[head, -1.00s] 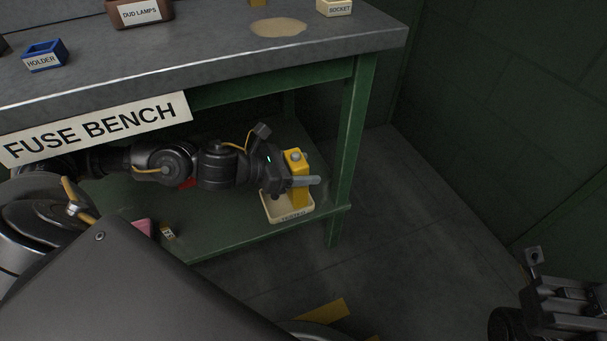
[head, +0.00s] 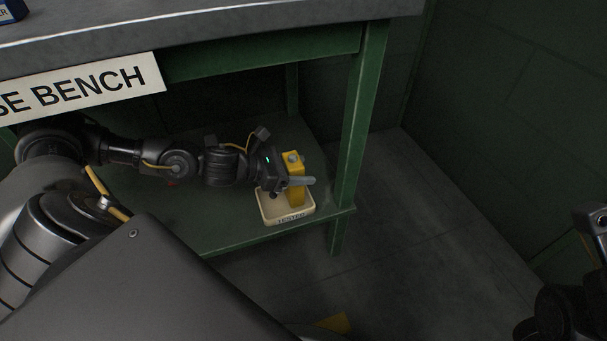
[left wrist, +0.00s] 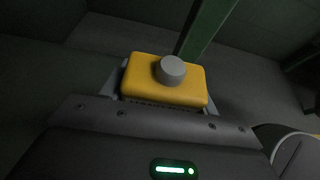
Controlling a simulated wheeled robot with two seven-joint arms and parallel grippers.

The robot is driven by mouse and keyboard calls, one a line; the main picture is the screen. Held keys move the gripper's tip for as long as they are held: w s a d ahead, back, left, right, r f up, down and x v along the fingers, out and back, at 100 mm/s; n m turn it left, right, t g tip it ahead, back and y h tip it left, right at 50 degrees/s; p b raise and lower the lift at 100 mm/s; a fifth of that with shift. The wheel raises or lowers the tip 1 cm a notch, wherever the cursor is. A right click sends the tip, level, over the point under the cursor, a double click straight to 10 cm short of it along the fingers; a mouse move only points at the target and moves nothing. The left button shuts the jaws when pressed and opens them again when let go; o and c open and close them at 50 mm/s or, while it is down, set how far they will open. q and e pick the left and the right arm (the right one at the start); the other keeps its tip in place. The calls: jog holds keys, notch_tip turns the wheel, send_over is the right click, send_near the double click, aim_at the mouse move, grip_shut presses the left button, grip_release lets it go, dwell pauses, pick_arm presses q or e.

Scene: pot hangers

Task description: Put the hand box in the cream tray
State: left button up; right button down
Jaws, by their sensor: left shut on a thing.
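The hand box (head: 294,164) is a yellow upright block with a grey round knob on top. My left gripper (head: 298,181) is shut on it, one finger showing across its front. In the left wrist view the yellow box (left wrist: 140,82) with its knob sits between the fingers (left wrist: 164,97). The cream tray (head: 275,218), with a label on its front that seems to read "TESTED", stands on the green lower shelf. The box is over the tray's right part; I cannot tell whether its base touches the tray floor. My right gripper (head: 590,222) is partly cut off at the right edge.
The grey bench top (head: 220,40) with its sign (head: 80,92) is above my left arm. A green leg (head: 358,130) stands right of the tray. Open floor lies at the right.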

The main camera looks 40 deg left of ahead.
pick_arm(q)
jog(key=shift+f, duration=0.15)
jog(key=o, duration=1.2)
jog(key=shift+s, duration=0.1)
